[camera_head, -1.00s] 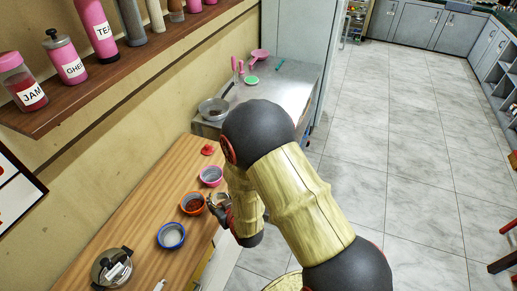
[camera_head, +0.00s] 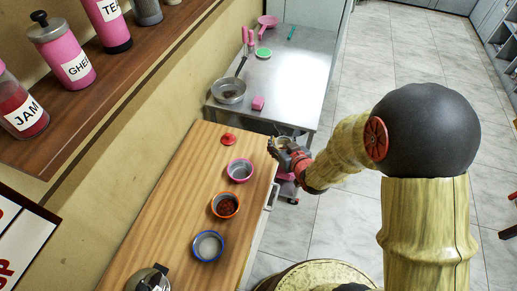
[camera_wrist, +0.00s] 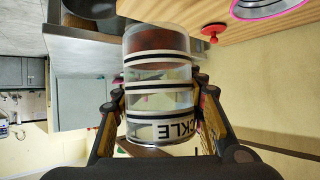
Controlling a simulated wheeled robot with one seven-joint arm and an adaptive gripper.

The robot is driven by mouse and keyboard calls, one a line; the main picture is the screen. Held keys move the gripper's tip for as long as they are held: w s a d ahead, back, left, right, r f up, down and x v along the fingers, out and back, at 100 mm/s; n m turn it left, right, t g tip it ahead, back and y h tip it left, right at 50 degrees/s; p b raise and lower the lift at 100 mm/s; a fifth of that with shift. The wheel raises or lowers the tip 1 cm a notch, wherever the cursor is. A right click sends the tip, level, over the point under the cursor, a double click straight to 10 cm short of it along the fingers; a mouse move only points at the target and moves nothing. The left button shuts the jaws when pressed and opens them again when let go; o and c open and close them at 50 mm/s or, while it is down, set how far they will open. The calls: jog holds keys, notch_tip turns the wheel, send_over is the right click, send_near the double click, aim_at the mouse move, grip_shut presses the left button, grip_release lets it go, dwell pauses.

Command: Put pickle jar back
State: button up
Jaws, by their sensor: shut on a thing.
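The pickle jar (camera_wrist: 158,75) is clear, with dark bands, reddish-brown contents or a lid at one end, and a label reading "…CKLE" upside down in the wrist view. My gripper (camera_wrist: 158,100) is shut on it, with one finger on each side. In the head view my gripper (camera_head: 283,148) is off the right edge of the wooden counter, near the metal table's front corner; the jar is mostly hidden there. The wooden wall shelf (camera_head: 60,125) at upper left holds pink labelled jars: a JAM jar (camera_head: 22,105), a GHEE jar (camera_head: 65,52) and a TEA jar (camera_head: 108,22).
The wooden counter (camera_head: 165,215) bears a pink-rimmed bowl (camera_head: 240,170), an orange-rimmed bowl (camera_head: 225,205), a blue-rimmed bowl (camera_head: 207,246), a red lid-like piece (camera_head: 229,139) and a metal pot (camera_head: 149,280). A pan (camera_head: 229,91) and pink block (camera_head: 258,103) are on the metal table (camera_head: 300,75).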

jog(key=shift+n+g+y, duration=0.3)
jog(key=shift+n+y, duration=0.3)
jog(key=shift+y, duration=0.1)
jog(key=a+b+x, duration=0.1)
jog(key=x, duration=0.4)
jog(key=a+b+x, duration=0.1)
jog(key=b+x, duration=0.1)
jog(key=x, duration=0.3)
jog(key=s+a+r+b+x, duration=0.1)
jog(key=x, duration=0.5)
jog(key=shift+w+b, duration=0.1)
jog(key=shift+b, duration=0.25)
jog(key=shift+w+a+f, duration=0.25)
jog(key=shift+w+f, duration=0.1)
jog(key=shift+f, duration=0.2)
jog(key=shift+f+b, duration=0.75)
jog(key=shift+f, duration=0.65)
jog(key=shift+f, duration=0.15)
jog(key=o, duration=1.4)
jog(key=shift+o, duration=0.2)
